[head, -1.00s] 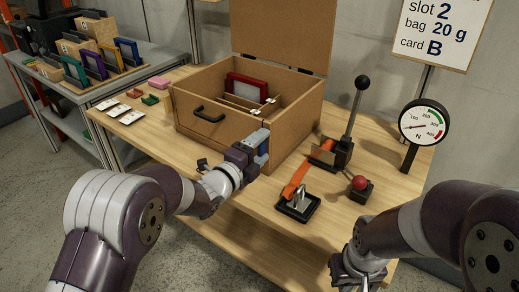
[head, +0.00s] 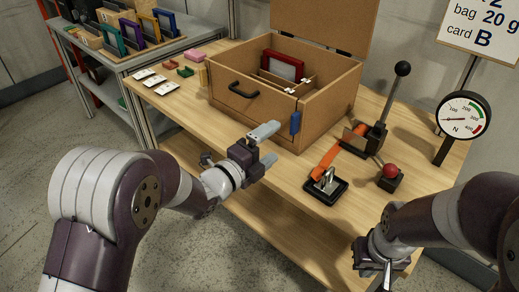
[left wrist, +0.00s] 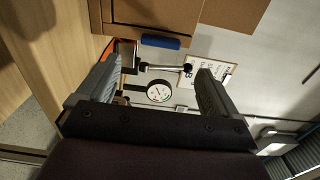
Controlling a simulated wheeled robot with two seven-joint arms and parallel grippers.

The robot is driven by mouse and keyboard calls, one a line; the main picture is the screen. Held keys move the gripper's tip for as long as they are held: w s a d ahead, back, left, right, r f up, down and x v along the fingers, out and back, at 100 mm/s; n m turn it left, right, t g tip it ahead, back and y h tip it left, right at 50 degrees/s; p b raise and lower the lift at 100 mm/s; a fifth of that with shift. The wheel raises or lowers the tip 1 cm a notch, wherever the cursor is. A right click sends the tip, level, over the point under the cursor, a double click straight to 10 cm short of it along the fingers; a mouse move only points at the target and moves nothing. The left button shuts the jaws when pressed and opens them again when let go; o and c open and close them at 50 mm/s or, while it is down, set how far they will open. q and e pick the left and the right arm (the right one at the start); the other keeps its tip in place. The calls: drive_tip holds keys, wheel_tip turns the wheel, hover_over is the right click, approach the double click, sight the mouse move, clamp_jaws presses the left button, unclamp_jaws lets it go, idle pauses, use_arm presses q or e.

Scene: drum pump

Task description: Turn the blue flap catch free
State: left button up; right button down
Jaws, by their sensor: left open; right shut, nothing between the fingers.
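The blue flap catch (head: 295,122) stands upright at the front right corner of the cardboard box (head: 277,135). It also shows as a blue bar at the top of the left wrist view (left wrist: 160,42). My left gripper (head: 266,146) is open and empty, to the left of the catch and apart from it, in front of the box. In the left wrist view its two fingers (left wrist: 155,88) are spread with nothing between them. My right gripper (head: 386,272) is shut and empty at the table's front right, far from the catch.
White cards (head: 158,83) lie on the table's left. The box lid (head: 325,22) stands open.

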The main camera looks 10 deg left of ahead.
use_arm(q)
drive_tip(key=v, duration=0.4)
idle(0.3)
drive_tip(key=s+a+f+n+g+y, duration=0.2)
drive_tip(key=a+f+n+g+y, duration=0.3)
drive_tip(key=a+f+n+y, duration=0.5)
drive_tip(key=s+a+f+n+g, duration=0.25)
drive_tip(key=s+n+g, duration=0.55)
drive_tip(key=s+n, duration=0.8)
wheel_tip(320, 180, up, 23)
drive_tip(key=d+p, duration=0.1)
drive_tip(key=p, duration=2.2)
drive_tip(key=shift+r+m+y, duration=0.15)
drive_tip(key=shift+m+y, duration=0.15)
drive_tip(key=shift+m, duration=0.1)
